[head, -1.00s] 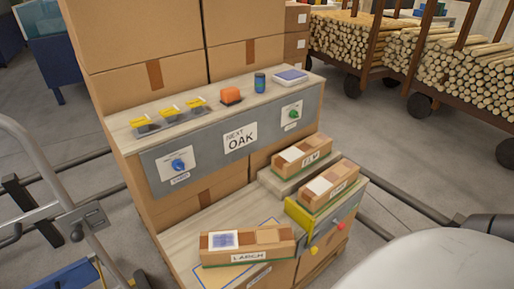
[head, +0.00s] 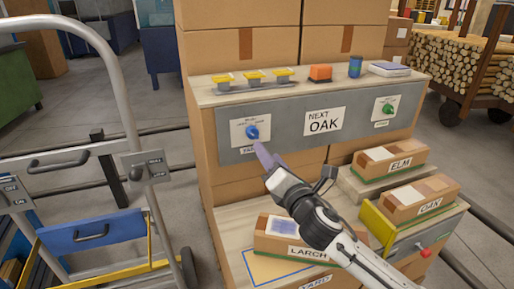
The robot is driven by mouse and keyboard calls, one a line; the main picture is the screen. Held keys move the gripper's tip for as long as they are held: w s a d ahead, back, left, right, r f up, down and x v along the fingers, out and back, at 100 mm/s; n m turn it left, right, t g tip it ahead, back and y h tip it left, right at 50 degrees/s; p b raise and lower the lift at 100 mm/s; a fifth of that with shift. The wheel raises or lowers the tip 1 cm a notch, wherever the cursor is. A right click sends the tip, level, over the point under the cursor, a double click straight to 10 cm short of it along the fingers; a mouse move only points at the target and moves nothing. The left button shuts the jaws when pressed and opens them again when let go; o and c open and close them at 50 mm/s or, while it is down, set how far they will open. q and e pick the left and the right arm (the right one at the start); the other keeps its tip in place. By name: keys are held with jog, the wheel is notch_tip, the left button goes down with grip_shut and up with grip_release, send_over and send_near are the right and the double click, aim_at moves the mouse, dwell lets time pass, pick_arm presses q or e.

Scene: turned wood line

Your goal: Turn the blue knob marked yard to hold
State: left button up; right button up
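The blue knob (head: 251,132) sits on a white plate (head: 237,129) at the left of the grey panel (head: 290,137). Small print above it is too small to read, and the label below it is partly hidden. My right gripper (head: 263,152) comes in from the lower right, its purple fingers just below and right of the blue knob. I cannot tell whether they touch the knob or whether they are open or shut. My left gripper is not in view.
A green knob (head: 388,110) is at the panel's right, beyond the NEXT OAK sign (head: 324,121). Boxes marked LARCH (head: 290,239), ELM (head: 391,161) and OAK (head: 420,201) lie below. A metal cart frame (head: 130,130) stands at the left.

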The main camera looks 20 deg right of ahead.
aim_at(255, 136)
jog(key=w, duration=0.6)
jog(key=w+b, duration=0.1)
jog(key=w, duration=0.2)
jog(key=shift+w+a, duration=0.25)
jog(key=shift+w, duration=0.05)
jog(key=c, duration=1.1)
jog(key=shift+o, duration=0.2)
